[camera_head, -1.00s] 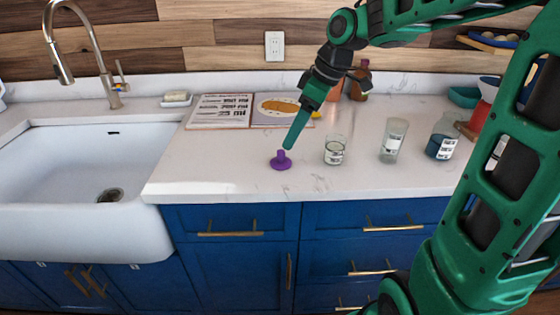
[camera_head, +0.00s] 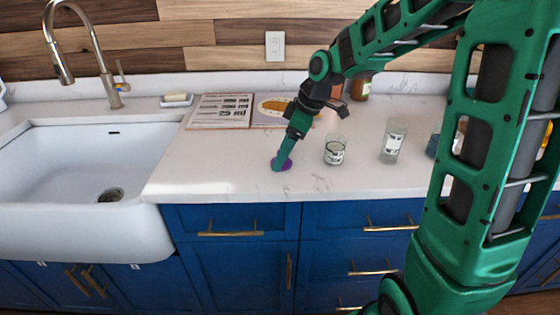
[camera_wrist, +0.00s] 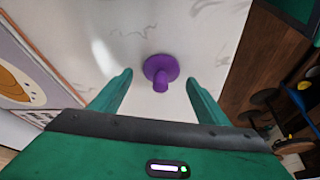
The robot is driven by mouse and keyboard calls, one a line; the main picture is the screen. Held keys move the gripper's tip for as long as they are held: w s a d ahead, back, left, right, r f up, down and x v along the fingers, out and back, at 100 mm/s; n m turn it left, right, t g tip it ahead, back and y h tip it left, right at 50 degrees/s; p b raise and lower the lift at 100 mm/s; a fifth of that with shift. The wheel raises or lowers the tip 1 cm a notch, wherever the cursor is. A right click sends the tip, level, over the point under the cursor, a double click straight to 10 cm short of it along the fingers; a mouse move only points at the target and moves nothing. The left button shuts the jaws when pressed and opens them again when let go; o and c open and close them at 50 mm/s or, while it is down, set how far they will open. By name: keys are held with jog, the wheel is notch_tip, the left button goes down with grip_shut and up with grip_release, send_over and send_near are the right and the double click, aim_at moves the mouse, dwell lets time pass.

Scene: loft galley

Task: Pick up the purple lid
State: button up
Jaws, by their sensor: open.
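The purple lid (camera_head: 287,165) lies on the white counter near its front edge, partly hidden behind my gripper (camera_head: 279,164) in the head view. In the wrist view the lid (camera_wrist: 161,70) shows a round disc with a knob standing on it. My gripper (camera_wrist: 158,88) is open there, one finger to each side, with the knob between or just beyond the fingertips. The fingers look apart from the lid in the wrist view. Nothing is held.
A small labelled glass (camera_head: 335,150) stands right of the lid, with a taller glass (camera_head: 393,141) further right. An open book (camera_head: 220,111) lies behind. The sink (camera_head: 85,175) is at the left. The counter left of the lid is clear.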

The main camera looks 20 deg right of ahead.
jog(key=shift+w+a+f, duration=0.15)
jog(key=shift+a+f, duration=0.05)
jog(key=shift+f, duration=0.3)
jog(key=c, duration=1.1)
jog(key=shift+r, duration=0.1)
